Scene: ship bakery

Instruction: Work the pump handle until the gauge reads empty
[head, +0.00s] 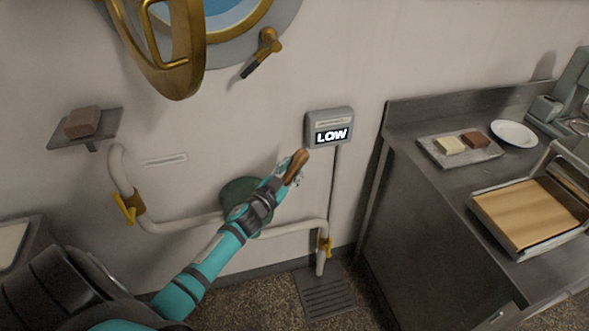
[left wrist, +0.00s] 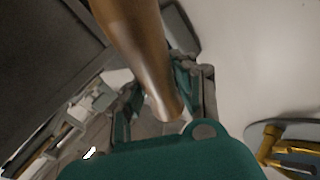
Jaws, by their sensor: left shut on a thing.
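The pump handle has a brown wooden grip (head: 296,166). My left gripper (head: 290,172) is shut on it in front of the wall. In the left wrist view the brown grip (left wrist: 145,60) runs down between the fingers of my left gripper (left wrist: 163,105). The round green pump body (head: 238,190) on the wall is partly hidden behind my left arm. The gauge (head: 330,127) on the wall, above and right of the handle, reads "LOW". My right gripper is not in view.
A brass porthole (head: 175,45) stands open above. A steel counter (head: 440,190) at right holds a tray (head: 482,153), a plate (head: 514,134) and a machine. A floor drain (head: 326,292) lies below.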

